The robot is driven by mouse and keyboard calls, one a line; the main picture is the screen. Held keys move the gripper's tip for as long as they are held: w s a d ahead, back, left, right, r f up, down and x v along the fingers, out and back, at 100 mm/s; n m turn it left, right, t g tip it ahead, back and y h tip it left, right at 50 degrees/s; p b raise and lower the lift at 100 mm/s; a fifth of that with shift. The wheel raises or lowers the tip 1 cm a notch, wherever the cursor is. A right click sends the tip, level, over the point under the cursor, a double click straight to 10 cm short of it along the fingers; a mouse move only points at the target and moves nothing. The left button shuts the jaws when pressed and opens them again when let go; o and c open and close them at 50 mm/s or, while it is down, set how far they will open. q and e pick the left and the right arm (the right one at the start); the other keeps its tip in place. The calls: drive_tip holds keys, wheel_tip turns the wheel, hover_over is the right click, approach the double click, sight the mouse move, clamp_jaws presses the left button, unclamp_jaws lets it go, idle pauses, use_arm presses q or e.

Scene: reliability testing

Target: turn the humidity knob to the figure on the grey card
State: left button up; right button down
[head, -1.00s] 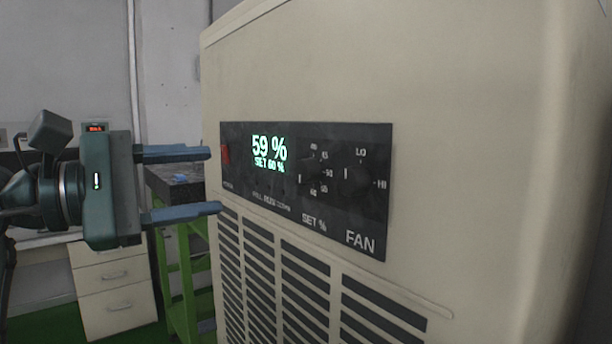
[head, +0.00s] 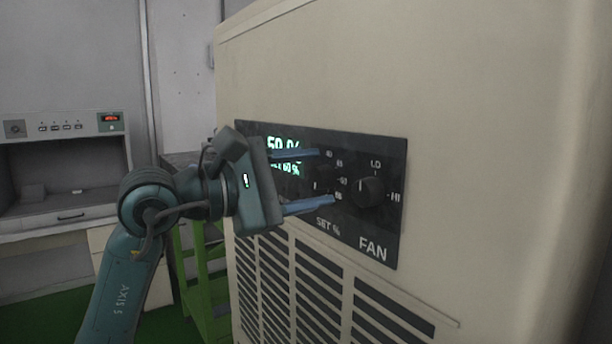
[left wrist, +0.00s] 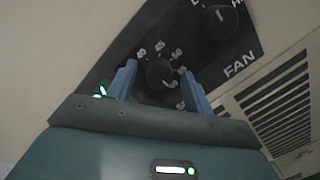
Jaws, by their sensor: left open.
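The humidity knob, a small dark knob marked SET % (left wrist: 160,73), is on the black panel (head: 347,222) of the beige cabinet. My left gripper (head: 326,176) is open, with one blue finger above the knob and one below in the head view. In the left wrist view the knob lies between the fingers, with a gap visible on both sides. Printed figures ring the knob. The green display (head: 284,168) is partly covered by a finger; SET 60 % can be made out. I do not see a grey card. My right gripper is not in view.
The FAN knob (head: 371,191) is close to the right of the SET % knob and also shows in the left wrist view (left wrist: 217,22). Vent slots (head: 320,290) lie below the panel. A green stand (head: 200,285) and a grey bench unit (head: 60,128) are at left.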

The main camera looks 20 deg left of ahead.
use_arm(q)
drive_tip(key=shift+c, duration=0.4)
drive_tip(key=c, duration=0.9)
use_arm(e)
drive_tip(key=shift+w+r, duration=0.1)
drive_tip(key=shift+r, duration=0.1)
use_arm(q)
drive_tip(key=shift+f+n, duration=0.1)
drive_tip(key=shift+n, duration=0.2)
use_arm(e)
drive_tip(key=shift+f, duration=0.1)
use_arm(q)
drive_tip(key=shift+n+b, duration=0.45)
drive_tip(key=shift+n, duration=0.55)
drive_tip(key=n, duration=0.2)
drive_tip(key=shift+n, duration=0.3)
drive_tip(key=shift+n+t+b, duration=0.45)
drive_tip(key=shift+n+t, duration=0.05)
drive_tip(key=shift+n, duration=1.4)
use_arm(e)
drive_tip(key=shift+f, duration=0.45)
